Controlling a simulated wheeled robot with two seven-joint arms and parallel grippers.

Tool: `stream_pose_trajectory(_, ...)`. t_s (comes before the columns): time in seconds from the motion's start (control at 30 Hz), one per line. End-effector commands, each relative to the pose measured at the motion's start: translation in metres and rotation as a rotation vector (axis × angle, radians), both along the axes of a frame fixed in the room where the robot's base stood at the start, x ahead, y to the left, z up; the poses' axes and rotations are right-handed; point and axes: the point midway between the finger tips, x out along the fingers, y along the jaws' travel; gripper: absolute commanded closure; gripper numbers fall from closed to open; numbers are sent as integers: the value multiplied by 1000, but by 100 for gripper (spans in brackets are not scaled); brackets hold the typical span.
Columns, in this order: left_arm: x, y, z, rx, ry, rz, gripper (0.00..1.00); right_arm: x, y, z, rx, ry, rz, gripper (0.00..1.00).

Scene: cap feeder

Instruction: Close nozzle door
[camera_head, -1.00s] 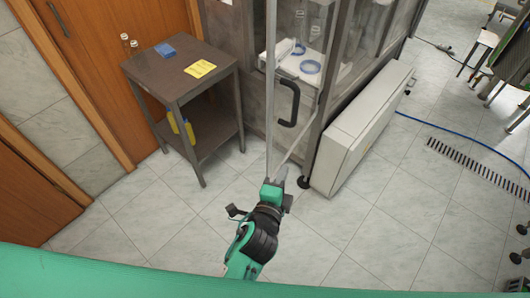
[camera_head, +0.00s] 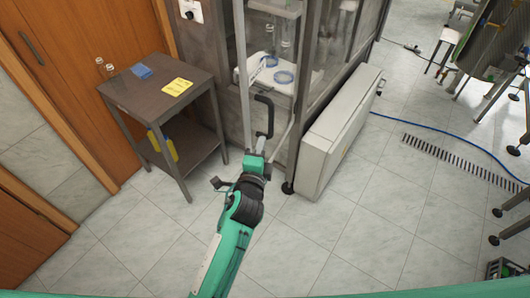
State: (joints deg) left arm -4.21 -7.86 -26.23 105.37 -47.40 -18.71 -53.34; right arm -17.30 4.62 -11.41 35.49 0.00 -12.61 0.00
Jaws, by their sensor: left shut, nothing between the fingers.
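The nozzle door (camera_head: 242,80) is a tall glass panel in a thin metal frame on the machine cabinet. It stands open, swung outward toward me. Its black handle (camera_head: 268,115) is on the side facing right. My left gripper (camera_head: 256,146) is shut and empty, near the bottom free corner of the door, below the handle. I cannot tell whether its fingertips touch the frame. Blue rings and clear bottles show inside the cabinet behind the glass. My right gripper is not in view.
A dark side table (camera_head: 150,90) with bottles, a blue item and a yellow note stands left of the door. A long light-grey box (camera_head: 338,130) sits on the floor to the right. A blue hose (camera_head: 430,128) and a floor grate (camera_head: 450,158) lie farther right. The front floor is clear.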

Motion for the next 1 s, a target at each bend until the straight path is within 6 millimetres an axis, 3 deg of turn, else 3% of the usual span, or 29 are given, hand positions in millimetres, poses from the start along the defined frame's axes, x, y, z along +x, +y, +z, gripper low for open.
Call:
stream_pose_trajectory(0.2, 8, 16, 2, 0, -1, -1, 100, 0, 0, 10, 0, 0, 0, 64)
stream_pose_trajectory(0.73, 10, 20, 1, 2, -1, -6, 100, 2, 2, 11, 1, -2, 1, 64)
stream_pose_trajectory(1.0, 18, 39, 3, 6, -3, -47, 100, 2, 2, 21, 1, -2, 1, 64)
